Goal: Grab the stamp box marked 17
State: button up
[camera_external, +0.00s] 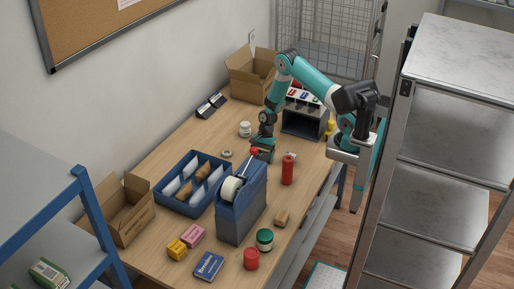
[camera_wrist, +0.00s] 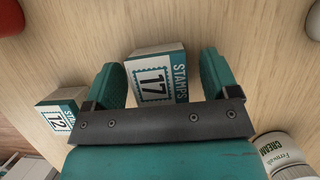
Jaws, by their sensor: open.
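The stamp box marked 17 (camera_wrist: 153,84) is a small white and teal box with STAMPS on its side. In the wrist view it stands between the two teal fingers of my gripper (camera_wrist: 160,78), which are spread apart. The box looks very close to the left finger, with a small gap to the right one; I cannot tell if it touches. In the external view my gripper (camera_external: 262,152) is low over the counter behind the blue tape dispenser, and I cannot make out the box there. A similar stamp box marked 12 (camera_wrist: 58,120) stands to the left in the wrist view.
A white cream jar (camera_wrist: 281,152) is at lower right in the wrist view. The tall tape dispenser (camera_external: 241,213), a red bottle (camera_external: 288,170) and a blue divided tray (camera_external: 178,206) stand around my gripper.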

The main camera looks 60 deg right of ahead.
jog(key=c, duration=1)
